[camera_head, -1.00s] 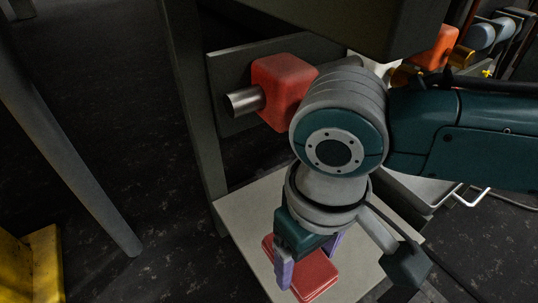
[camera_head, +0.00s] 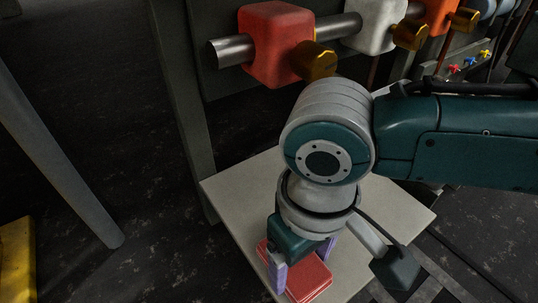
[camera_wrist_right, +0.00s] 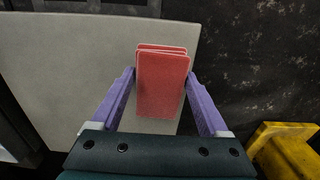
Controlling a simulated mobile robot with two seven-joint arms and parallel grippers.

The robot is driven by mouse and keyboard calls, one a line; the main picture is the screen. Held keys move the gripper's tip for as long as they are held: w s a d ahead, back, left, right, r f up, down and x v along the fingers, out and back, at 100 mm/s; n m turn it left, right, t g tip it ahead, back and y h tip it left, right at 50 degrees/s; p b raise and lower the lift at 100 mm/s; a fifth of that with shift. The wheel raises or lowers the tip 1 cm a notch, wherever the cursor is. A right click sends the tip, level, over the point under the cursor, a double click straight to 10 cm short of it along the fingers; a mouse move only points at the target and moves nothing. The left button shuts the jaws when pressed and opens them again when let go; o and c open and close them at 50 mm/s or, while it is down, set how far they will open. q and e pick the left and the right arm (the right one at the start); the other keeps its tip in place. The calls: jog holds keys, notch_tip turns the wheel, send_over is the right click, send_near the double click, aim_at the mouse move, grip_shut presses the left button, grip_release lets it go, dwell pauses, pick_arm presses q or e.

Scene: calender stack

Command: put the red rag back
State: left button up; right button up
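The red rag (camera_head: 309,278) is a flat, folded red pad on the pale board (camera_head: 395,205), below my right arm. It also shows in the right wrist view (camera_wrist_right: 162,85), near the middle of the picture. My right gripper (camera_head: 303,262) points down over the rag, with one purple finger on each side of it. In the wrist view the fingers (camera_wrist_right: 161,77) are wide apart, and their tips are close to the rag's two side edges. I cannot tell whether they touch it. The gripper body hides part of the rag in the head view. My left gripper is not in view.
A red block (camera_head: 276,45) on a metal roller (camera_head: 230,50) stands behind the board, with a white block (camera_head: 372,25) to its right. A dark frame post (camera_head: 180,110) rises at the board's left. A yellow object (camera_head: 16,262) is at lower left. Bare board lies behind the gripper.

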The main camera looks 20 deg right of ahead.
aim_at(301, 266)
jog(key=o, duration=0.3)
notch_tip(301, 266, up, 12)
jog(key=r+p, duration=0.1)
jog(key=p, duration=0.9)
jog(key=s+a+r+t+y, duration=0.1)
jog(key=s+a+r+y, duration=0.1)
jog(key=s+a+y, duration=0.3)
jog(key=s+d+r+m+t+h, duration=0.1)
jog(key=s+d+h, duration=0.1)
jog(key=d, duration=0.5)
jog(key=s+d+r+m+t+h, duration=0.1)
jog(key=s+d+r+h, duration=0.1)
jog(key=s+d, duration=0.2)
jog(key=d, duration=0.2)
jog(key=shift+d+t+h, duration=0.3)
jog(key=shift+d+h, duration=0.1)
notch_tip(301, 266, up, 104)
jog(key=p, duration=10.4)
